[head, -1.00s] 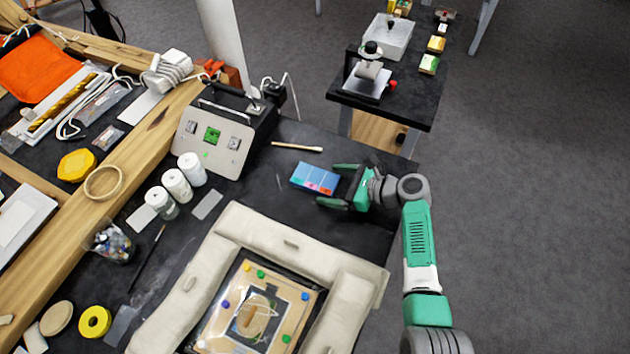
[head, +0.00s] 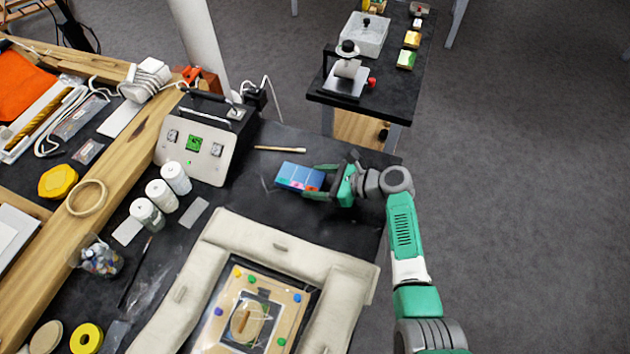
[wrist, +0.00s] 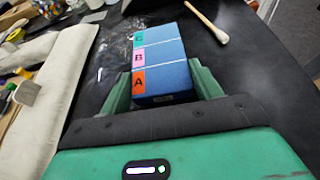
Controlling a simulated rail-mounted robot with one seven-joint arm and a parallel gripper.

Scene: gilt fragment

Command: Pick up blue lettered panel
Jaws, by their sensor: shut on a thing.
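The blue lettered panel (head: 298,176) lies on the black table in the head view. In the wrist view the blue panel (wrist: 165,65) shows the letters A, B and C on orange, pink and green tabs along its left side. My gripper (head: 322,182) is around the panel's near end, with the green fingers (wrist: 163,88) on both sides of it, shut on it. The panel's far end sticks out beyond the fingers. I cannot tell whether the panel is lifted off the table.
A wooden stick (head: 280,149) lies just beyond the panel. A grey control box (head: 205,140) and white bottles (head: 160,195) stand to the left.

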